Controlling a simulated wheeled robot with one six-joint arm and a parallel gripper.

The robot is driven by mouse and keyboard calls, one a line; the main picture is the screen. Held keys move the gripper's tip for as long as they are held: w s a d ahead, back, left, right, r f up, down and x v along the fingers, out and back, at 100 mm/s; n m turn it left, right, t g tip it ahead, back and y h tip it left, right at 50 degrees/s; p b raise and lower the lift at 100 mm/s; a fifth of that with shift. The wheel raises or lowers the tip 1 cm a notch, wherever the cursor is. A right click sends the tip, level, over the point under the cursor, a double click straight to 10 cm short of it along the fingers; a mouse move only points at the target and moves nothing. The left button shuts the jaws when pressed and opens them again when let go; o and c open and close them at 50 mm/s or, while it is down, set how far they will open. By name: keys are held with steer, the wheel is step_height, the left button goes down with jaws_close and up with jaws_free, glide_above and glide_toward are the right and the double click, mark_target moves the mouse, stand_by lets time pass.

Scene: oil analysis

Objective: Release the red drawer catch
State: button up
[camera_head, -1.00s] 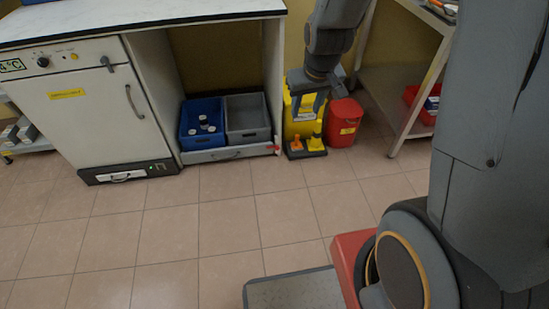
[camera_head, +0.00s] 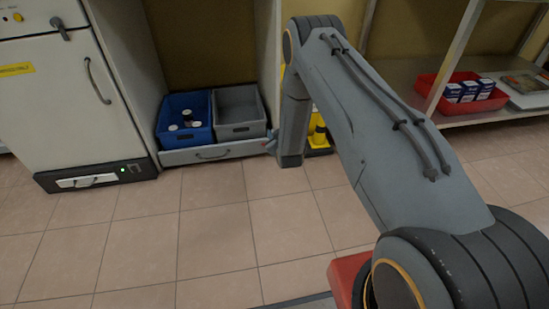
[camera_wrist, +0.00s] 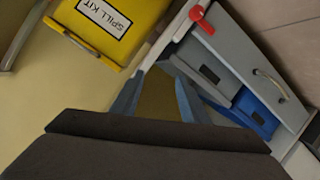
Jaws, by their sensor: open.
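The red catch (camera_wrist: 202,19) shows at the top of the wrist view, at the end of the pale drawer front (camera_wrist: 245,50) with its metal handle. In the head view the drawer (camera_head: 212,152) is low under the bench, and my arm covers most of the area around its right end, catch included. My gripper (camera_wrist: 157,80) is open and empty. In the wrist view its fingers point toward the drawer end and stay apart from the catch, which lies above and right of them. In the head view the gripper is mostly hidden behind my arm.
A blue bin (camera_head: 184,118) with white-lidded containers and a grey bin (camera_head: 239,112) sit on the drawer. A yellow spill kit (camera_wrist: 105,25) stands beside its catch end. A shelf with a red tray (camera_head: 470,93) is at right. The tiled floor in front is clear.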

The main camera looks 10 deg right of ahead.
step_height(320, 180, down, 17)
steer(key=s+n+t+b, duration=0.2)
steer(key=t+b, duration=0.2)
steer(key=b, duration=0.4)
steer(key=w+b, duration=0.3)
steer(key=w, duration=0.5)
steer(key=shift+d+h, duration=0.25)
steer(key=shift+h, duration=0.05)
steer(key=shift+r, duration=0.1)
jaws_close()
